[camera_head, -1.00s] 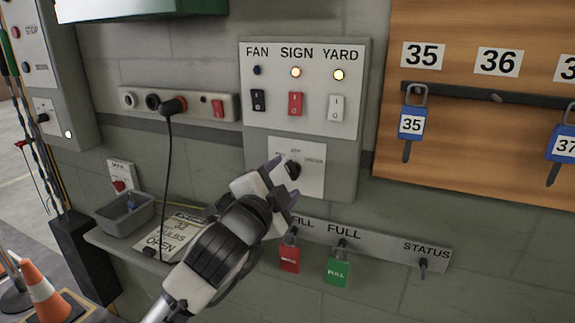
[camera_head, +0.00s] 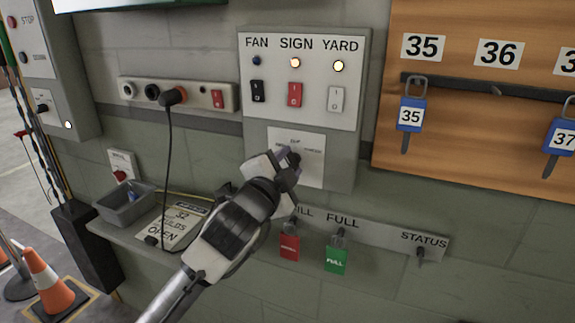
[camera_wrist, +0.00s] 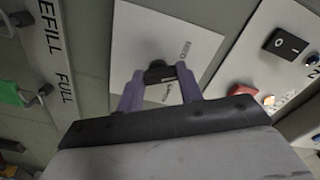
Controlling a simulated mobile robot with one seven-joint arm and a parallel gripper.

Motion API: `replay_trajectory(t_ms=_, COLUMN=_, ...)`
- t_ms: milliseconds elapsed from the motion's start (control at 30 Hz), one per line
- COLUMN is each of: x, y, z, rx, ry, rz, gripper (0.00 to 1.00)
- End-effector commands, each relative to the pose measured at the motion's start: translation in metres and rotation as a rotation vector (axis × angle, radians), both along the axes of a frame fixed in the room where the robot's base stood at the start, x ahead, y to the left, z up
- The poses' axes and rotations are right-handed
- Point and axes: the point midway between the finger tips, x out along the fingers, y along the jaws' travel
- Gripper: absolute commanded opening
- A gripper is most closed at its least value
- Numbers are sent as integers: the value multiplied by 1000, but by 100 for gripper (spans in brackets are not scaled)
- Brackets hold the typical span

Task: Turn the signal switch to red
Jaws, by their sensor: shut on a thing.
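The signal switch is a black rotary knob (camera_wrist: 157,70) on a white label plate (camera_head: 312,170), below the FAN, SIGN and YARD switches. In the head view the plate has a word at its top and others at left and right, too small to read surely. My gripper (camera_head: 289,162) reaches up from below left and covers most of the knob there. In the wrist view my gripper's two purple fingers (camera_wrist: 158,80) are shut on the knob, one on each side. The knob's pointing direction cannot be told.
Red (camera_head: 289,247) and green (camera_head: 336,260) tags hang on the rail below. A plugged cable (camera_head: 167,170) hangs at left.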

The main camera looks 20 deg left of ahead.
Motion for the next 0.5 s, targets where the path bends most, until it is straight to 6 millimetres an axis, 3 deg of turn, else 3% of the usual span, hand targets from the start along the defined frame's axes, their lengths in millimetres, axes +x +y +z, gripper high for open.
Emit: replay_trajectory(t_ms=500, x=0, y=0, z=-2, rx=-359, ry=11, rz=-2, gripper=14)
